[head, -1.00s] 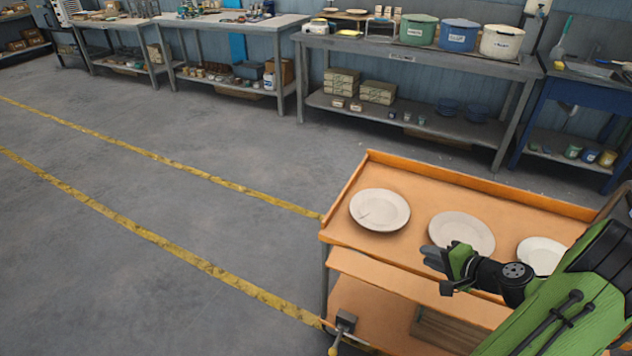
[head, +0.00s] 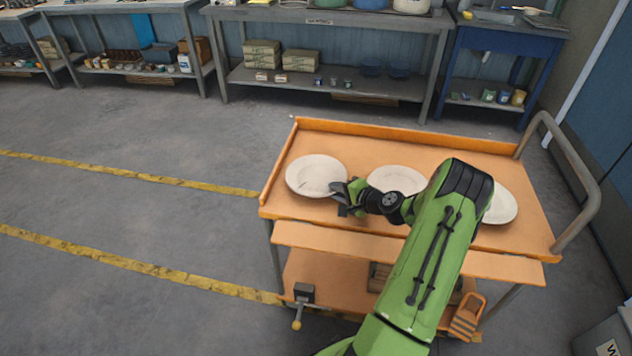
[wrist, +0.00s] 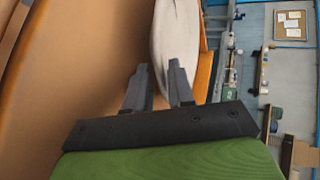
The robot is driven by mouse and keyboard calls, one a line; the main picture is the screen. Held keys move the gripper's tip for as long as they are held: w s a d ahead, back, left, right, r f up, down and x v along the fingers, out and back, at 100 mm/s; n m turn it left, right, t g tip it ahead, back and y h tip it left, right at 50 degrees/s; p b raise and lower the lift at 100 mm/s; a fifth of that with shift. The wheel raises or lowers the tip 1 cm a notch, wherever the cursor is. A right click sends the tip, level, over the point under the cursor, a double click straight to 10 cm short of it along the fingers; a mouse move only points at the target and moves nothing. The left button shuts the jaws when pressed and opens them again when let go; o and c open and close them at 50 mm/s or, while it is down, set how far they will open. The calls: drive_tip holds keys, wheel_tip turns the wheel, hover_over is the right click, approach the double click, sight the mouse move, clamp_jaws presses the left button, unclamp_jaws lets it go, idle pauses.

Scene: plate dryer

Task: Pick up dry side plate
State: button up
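Three white plates lie in a row on the orange cart top. The left plate (head: 317,175) has a small dark mark on it. The middle plate (head: 397,181) is partly behind my arm, and the right plate (head: 500,206) is partly hidden by it. My gripper (head: 338,192) is at the right front edge of the left plate. In the wrist view my gripper (wrist: 159,72) has its two fingers apart, with a plate's pale rim (wrist: 172,45) beyond and between the tips. I cannot tell whether the fingers touch the rim.
The orange cart (head: 470,146) has a raised back edge and a grey handle (head: 572,165) at right. A lower shelf holds a wooden crate (head: 380,278). Workbenches stand along the back wall. Open floor lies left of the cart.

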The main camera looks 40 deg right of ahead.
drive_tip(key=shift+w+f, duration=0.2)
drive_tip(key=shift+w, duration=0.2)
drive_tip(key=shift+r, duration=0.1)
clamp_jaws()
